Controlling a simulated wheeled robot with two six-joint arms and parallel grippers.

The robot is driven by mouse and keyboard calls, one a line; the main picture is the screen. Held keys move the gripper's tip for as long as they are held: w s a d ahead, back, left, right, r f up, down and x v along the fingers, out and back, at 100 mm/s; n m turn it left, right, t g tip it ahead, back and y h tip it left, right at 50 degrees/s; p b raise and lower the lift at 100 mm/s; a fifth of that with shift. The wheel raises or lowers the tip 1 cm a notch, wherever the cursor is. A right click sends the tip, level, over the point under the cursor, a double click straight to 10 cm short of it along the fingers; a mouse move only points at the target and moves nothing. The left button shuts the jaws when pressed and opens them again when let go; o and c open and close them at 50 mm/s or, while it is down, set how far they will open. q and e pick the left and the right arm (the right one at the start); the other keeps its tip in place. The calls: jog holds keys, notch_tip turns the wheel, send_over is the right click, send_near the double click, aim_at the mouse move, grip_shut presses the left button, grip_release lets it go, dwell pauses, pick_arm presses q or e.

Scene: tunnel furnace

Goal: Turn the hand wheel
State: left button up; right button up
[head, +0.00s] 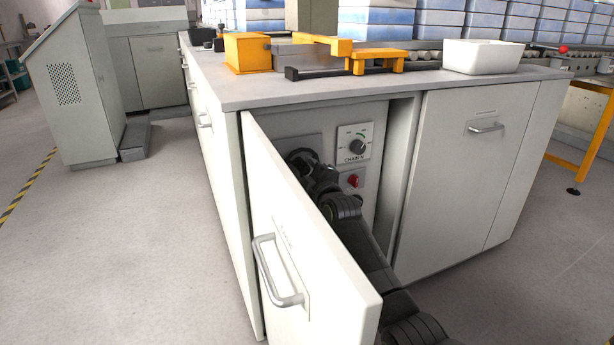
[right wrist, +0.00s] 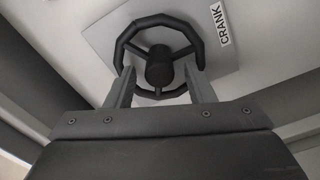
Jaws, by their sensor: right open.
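The hand wheel (right wrist: 128,38) is a dark ring with spokes and a round hub, mounted on a grey plate marked CRANK in the right wrist view. In the head view the wheel (head: 300,154) is inside the open cabinet, partly hidden by my right gripper (head: 314,170). In the right wrist view my right gripper (right wrist: 158,76) is open, its two fingers apart on either side of the hub and overlapping the lower rim. I cannot tell whether they touch the wheel. My left gripper is out of view.
An open cabinet door (head: 318,265) with a bar handle stands left of my right arm. A dial panel (head: 354,141) and red button (head: 353,181) are right of the wheel. A closed door (head: 455,190) is farther right.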

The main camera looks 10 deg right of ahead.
jog(key=shift+w, duration=0.1)
jog(key=shift+c, duration=0.2)
jog(key=c, duration=1)
jog(key=shift+o, duration=0.2)
